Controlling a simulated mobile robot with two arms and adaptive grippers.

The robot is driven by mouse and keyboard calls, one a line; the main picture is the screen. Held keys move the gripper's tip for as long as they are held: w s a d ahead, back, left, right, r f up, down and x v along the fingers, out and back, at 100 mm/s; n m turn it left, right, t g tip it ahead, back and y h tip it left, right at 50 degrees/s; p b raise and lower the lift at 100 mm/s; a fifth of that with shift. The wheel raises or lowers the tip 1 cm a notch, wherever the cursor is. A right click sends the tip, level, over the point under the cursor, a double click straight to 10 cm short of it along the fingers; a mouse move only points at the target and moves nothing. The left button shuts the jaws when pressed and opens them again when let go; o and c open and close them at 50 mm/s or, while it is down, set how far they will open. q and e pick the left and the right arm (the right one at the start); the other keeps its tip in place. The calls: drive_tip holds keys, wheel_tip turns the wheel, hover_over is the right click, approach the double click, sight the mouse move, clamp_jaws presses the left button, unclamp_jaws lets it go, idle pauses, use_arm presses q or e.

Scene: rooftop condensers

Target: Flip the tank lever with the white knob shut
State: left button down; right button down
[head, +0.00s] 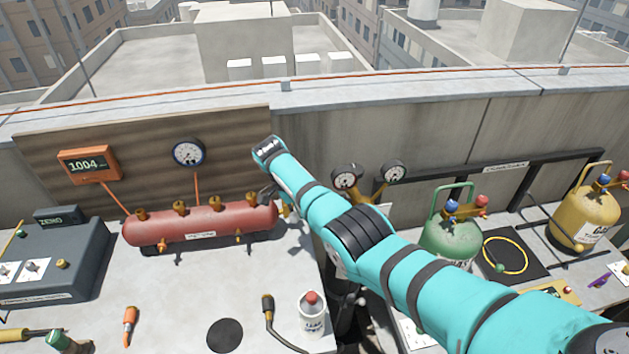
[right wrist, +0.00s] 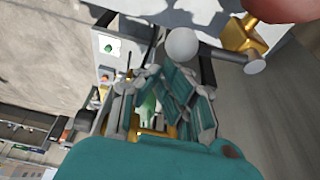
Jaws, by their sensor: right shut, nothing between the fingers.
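The white knob (right wrist: 182,44) shows in the right wrist view as a ball on the end of a grey lever rod (right wrist: 220,55). The rod runs to a brass valve fitting (right wrist: 242,34) beside the red tank (right wrist: 285,6). My right gripper (right wrist: 165,78) is shut and empty, its fingertips just below the knob in the picture; whether they touch it I cannot tell. In the head view the red tank (head: 200,223) lies on the bench, and my teal right arm reaches to its right end, largely hiding the gripper. I cannot make out the knob there. My left gripper is not in view.
A gauge (head: 188,153) and an orange display (head: 90,165) are on the board behind the tank. A white bottle (head: 312,315) and a black-handled hose (head: 268,308) are in front. The green cylinder (head: 450,238) stands right of my arm. The bench between tank and front is mostly clear.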

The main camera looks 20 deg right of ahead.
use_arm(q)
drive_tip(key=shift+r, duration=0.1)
use_arm(e)
drive_tip(key=shift+s+a, duration=0.15)
drive_tip(key=shift+a, duration=0.5)
